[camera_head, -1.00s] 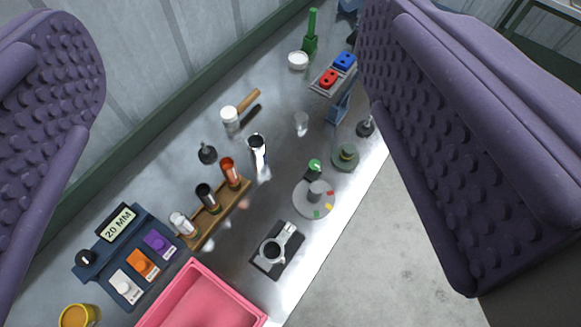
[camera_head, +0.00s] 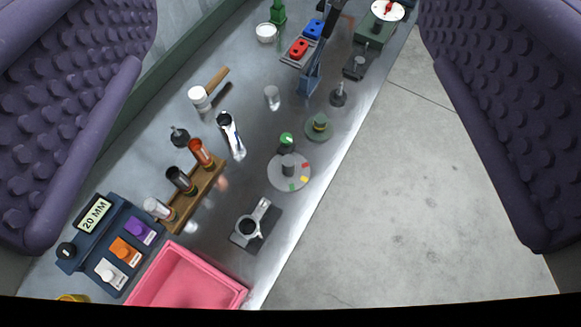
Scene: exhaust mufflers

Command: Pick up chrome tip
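My gripper (camera_head: 287,130) is open. Its two purple dimpled pads stand wide apart at the left and right of the view, with nothing between them, above the bench. A shiny chrome tube (camera_head: 231,136) with a dark open top stands on the metal bench (camera_head: 247,170), left of centre. A smaller silvery tube (camera_head: 158,209) leans at the near end of a wooden rack (camera_head: 193,206), beside a black one (camera_head: 181,180) and a copper-orange one (camera_head: 201,153). I cannot tell which silvery tube is the chrome tip.
A pink tray (camera_head: 190,280) and a control box (camera_head: 97,212) stand at the near end. A mallet (camera_head: 201,98), a round grey plate (camera_head: 289,172), a clamp (camera_head: 249,226) and a blue lever stand (camera_head: 309,80) surround the tubes. Bare floor (camera_head: 400,200) lies right of the bench.

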